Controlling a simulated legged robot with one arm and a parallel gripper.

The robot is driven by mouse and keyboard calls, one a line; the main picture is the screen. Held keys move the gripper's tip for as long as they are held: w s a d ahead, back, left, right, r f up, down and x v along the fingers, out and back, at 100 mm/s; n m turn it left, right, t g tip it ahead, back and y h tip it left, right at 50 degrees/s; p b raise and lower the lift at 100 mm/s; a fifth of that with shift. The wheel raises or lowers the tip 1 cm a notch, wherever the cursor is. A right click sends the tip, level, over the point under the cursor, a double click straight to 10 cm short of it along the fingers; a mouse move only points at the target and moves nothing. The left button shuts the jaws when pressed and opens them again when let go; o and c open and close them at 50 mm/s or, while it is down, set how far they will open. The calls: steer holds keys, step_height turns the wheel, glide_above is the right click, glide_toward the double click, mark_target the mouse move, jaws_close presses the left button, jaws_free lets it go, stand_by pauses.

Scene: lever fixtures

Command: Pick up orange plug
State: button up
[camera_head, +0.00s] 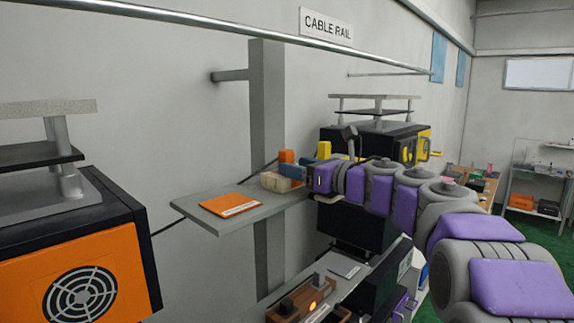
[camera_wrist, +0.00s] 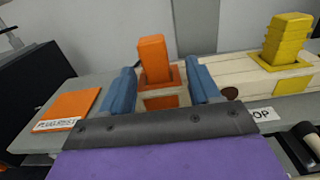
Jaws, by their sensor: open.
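The orange plug (camera_wrist: 154,58) stands upright in an orange-rimmed socket of a pale wooden block (camera_wrist: 216,84) in the wrist view. In the head view the plug (camera_head: 287,156) rises from the block, which sits on a grey shelf. My gripper (camera_wrist: 162,82) is open. Its two blue fingers stand to the left and right of the plug, with gaps visible on both sides. The plug's lower end is hidden in the socket. Whether the fingers are level with the plug in depth is hard to tell.
A yellow plug (camera_wrist: 287,38) stands in the same block to the right. A flat orange plate (camera_wrist: 68,108) with a white label lies on the grey shelf (camera_head: 196,199) to the left. A large orange-and-black machine (camera_head: 95,270) stands at the left.

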mark_target(280, 160)
steer(key=shift+w+a+r, duration=0.15)
steer(key=shift+w+a, duration=0.1)
steer(key=shift+w, duration=0.05)
steer(key=p+x, duration=0.1)
steer(key=x, duration=0.4)
steer(key=shift+s+a+r+p, duration=0.15)
steer(key=shift+s+a+p, duration=0.1)
steer(key=shift+p, duration=0.15)
steer(key=shift+a, duration=0.1)
steer(key=shift+w+d, duration=0.15)
steer(key=shift+d, duration=0.1)
steer(key=shift+c, duration=0.5)
steer(key=shift+d, duration=0.1)
steer(key=shift+c, duration=0.8)
steer(key=c, duration=0.3)
steer(key=shift+a, duration=0.2)
steer(key=c, duration=0.5)
